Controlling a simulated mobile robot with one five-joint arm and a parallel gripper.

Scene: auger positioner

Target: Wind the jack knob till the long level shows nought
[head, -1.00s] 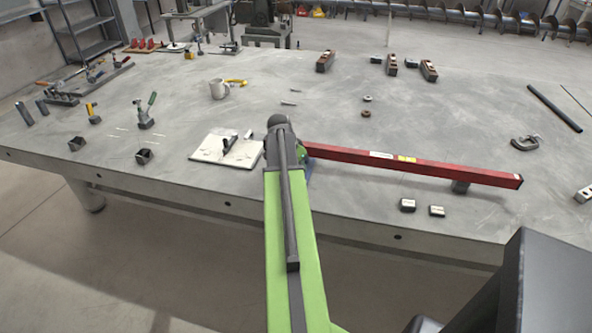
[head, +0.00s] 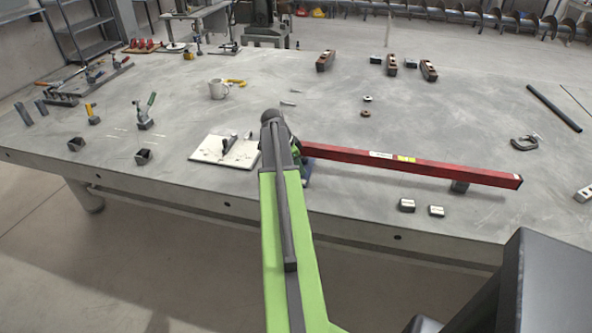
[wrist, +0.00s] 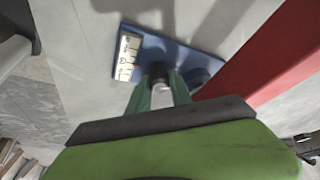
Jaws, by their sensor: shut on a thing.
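The long level is a red beam (head: 420,168) running from beside my arm's end to the right, its right part over a dark block (head: 460,186). The red beam also fills the upper right of the wrist view (wrist: 262,62). In the wrist view a blue base (wrist: 190,56) lies next to the beam, with a white marked scale (wrist: 128,56) at its left end. My gripper (wrist: 160,88) is shut on the dark jack knob (wrist: 158,71) above the blue base. The level's reading cannot be made out.
A white board (head: 225,151) lies just left of my arm.

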